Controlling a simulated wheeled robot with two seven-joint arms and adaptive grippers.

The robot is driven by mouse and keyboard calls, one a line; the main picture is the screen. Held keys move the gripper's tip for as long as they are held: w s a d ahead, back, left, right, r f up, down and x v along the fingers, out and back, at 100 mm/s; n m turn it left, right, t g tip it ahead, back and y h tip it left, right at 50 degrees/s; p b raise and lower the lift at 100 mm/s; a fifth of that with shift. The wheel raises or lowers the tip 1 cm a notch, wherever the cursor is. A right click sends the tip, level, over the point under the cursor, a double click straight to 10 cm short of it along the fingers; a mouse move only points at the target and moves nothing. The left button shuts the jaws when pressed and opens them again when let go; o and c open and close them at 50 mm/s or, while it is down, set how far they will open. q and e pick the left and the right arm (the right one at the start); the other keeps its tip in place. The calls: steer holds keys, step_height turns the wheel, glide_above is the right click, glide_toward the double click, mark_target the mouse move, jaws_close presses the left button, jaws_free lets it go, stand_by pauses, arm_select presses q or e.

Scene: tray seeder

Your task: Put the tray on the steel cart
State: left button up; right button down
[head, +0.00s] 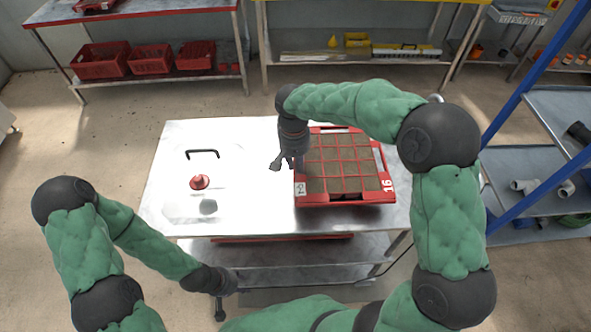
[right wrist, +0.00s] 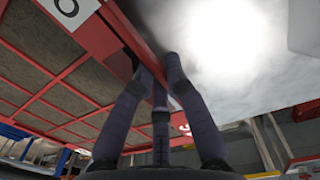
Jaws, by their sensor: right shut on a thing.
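The tray (head: 300,203) is red, divided into soil-filled cells and marked 16. It is over the right part of the steel-topped table (head: 262,215); I cannot tell whether it rests on the top or hangs slightly above it. My right gripper (head: 297,163) is shut on the tray's left rim. In the right wrist view, the fingers (right wrist: 160,75) close around the red rim (right wrist: 95,48), with the soil cells to the left. My left gripper (head: 219,309) points down in front of the table, away from the tray; its jaw opening is unclear. I cannot single out a separate steel cart.
A clear plate with a black handle (head: 203,154) and red knob (head: 200,182) occupies the table's left part. Its lower shelf (head: 275,257) holds something red. A blue-framed shelf rack (head: 520,186) stands at right. Floor at left is clear.

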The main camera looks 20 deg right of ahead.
steer(key=shift+f+b, duration=0.45)
steer(key=shift+f, duration=1.15)
steer(key=c, duration=1.3)
jaws_free()
step_height(320, 180, up, 12)
steer(key=p, duration=0.4)
steer(key=shift+a, duration=0.15)
